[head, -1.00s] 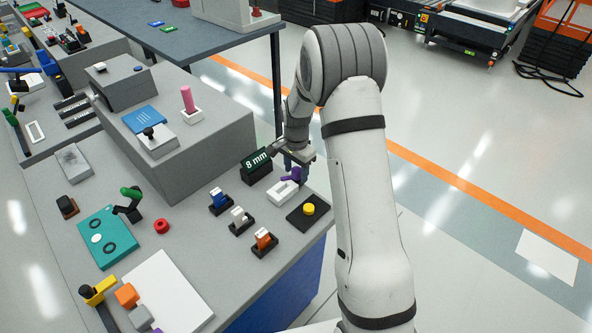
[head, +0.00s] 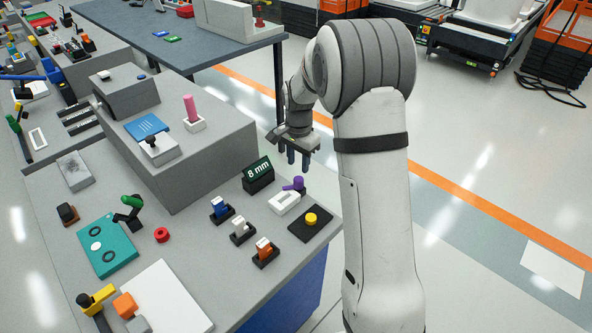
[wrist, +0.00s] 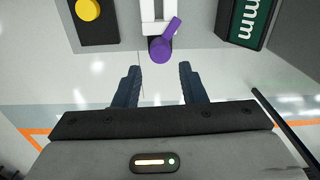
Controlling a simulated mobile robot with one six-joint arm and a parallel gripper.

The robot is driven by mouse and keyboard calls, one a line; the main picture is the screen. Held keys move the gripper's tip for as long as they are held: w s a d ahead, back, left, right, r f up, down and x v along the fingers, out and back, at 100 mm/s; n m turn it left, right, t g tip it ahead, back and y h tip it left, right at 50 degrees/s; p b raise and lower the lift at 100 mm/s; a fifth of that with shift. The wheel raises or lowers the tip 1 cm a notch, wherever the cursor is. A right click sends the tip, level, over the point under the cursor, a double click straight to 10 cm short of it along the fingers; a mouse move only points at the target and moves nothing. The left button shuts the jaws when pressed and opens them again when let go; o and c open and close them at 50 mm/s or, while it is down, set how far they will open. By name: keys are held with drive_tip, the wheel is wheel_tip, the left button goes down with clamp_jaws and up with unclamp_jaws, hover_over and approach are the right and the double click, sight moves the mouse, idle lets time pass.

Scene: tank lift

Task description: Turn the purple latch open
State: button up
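The purple latch (head: 297,184) sits at the far end of a white block (head: 283,204) near the table's edge. In the wrist view the latch (wrist: 162,46) has a round purple knob with a short arm angled up and to the right. The white block (wrist: 147,12) shows behind it. My gripper (head: 298,160) hangs beyond the table's edge, behind the latch in the head view. Its dark fingers are apart with nothing between them. In the wrist view my gripper (wrist: 158,75) points toward the latch, with a gap between fingertips and knob.
Blue, white and orange switches (head: 241,230) stand in front. A grey raised box (head: 190,150) is farther left. Open floor lies beyond the edge.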

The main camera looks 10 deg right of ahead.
sight(291, 192)
drive_tip(key=s+n+t+b, duration=0.1)
drive_tip(key=s+n+b, duration=0.1)
drive_tip(key=s+n, duration=0.1)
drive_tip(key=s+a+n+t+b, duration=0.1)
drive_tip(key=s+n+b, duration=0.2)
drive_tip(key=s+a+r+n+t+b, duration=0.1)
drive_tip(key=s+n+b, duration=0.2)
drive_tip(key=shift+s+a+n+t, duration=0.25)
drive_tip(key=shift+s+n+t, duration=0.15)
clamp_jaws()
drive_tip(key=shift+n, duration=0.4)
drive_tip(key=b+x, duration=0.1)
drive_tip(key=x, duration=0.9)
drive_tip(key=shift+a, duration=0.1)
drive_tip(key=w, duration=0.2)
drive_tip(key=shift+w+r, duration=0.2)
drive_tip(key=shift+w, duration=0.65)
